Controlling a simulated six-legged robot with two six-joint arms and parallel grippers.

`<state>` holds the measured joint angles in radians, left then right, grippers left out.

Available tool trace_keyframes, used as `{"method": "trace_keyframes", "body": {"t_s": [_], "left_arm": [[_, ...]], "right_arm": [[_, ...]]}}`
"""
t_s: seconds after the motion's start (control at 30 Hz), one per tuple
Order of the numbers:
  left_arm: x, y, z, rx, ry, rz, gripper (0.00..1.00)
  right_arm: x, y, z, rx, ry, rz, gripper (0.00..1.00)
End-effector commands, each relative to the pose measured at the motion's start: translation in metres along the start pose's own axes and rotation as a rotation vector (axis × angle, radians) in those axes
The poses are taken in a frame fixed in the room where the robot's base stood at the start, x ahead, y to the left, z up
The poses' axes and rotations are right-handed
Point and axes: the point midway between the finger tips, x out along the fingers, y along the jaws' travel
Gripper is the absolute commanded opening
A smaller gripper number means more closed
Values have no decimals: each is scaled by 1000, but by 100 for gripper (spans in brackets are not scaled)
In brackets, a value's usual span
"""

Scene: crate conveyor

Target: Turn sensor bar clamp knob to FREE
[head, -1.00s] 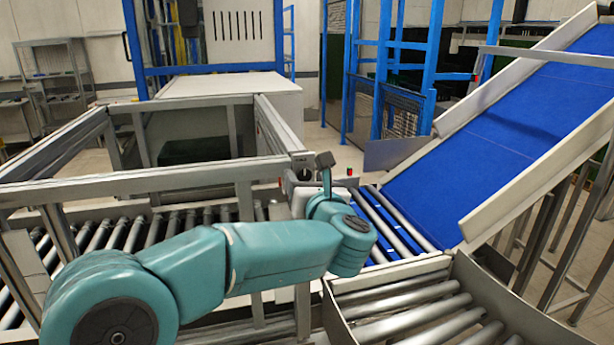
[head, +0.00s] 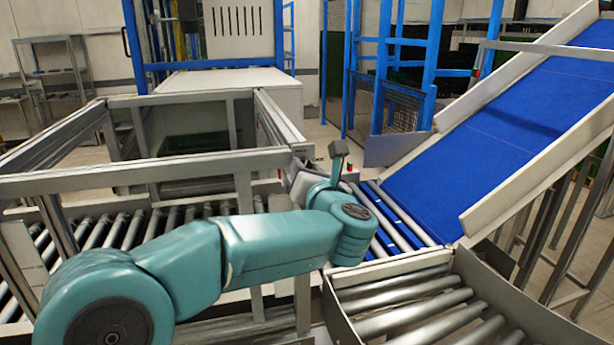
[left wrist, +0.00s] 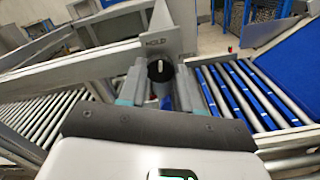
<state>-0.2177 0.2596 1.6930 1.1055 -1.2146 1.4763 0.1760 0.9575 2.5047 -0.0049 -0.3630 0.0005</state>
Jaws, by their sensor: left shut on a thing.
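The clamp knob (left wrist: 160,70) is a dark round knob with a white pointer mark. It sits in the left wrist view on a grey metal plate, below the word HOLD (left wrist: 157,42). The pointer runs roughly up and down in the picture, toward that word. No FREE label can be read. My left gripper (left wrist: 161,86) has one finger on each side of the knob and is shut on it. In the head view my left gripper (head: 306,180) is at the corner of the metal frame, and my wrist hides the knob.
A grey metal frame (head: 190,172) stands over a roller conveyor (head: 120,228) at left. Blue-and-grey rollers (head: 392,225) and a sloping blue belt (head: 490,135) lie to the right. A curved roller section (head: 410,305) is at front right. A small red button (head: 349,167) is close behind my wrist.

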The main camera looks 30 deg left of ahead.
Motion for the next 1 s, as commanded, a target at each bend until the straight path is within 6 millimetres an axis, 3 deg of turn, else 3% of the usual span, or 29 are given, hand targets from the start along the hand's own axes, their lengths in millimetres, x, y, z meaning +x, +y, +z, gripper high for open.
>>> {"method": "trace_keyframes", "body": {"t_s": [0.43,1.0], "left_arm": [[0,0,0,421,0,0,3],[0,2,2,959,0,1,3]], "right_arm": [[11,4,0,0,0,0,43],[0,0,0,0,0,0,43]]}}
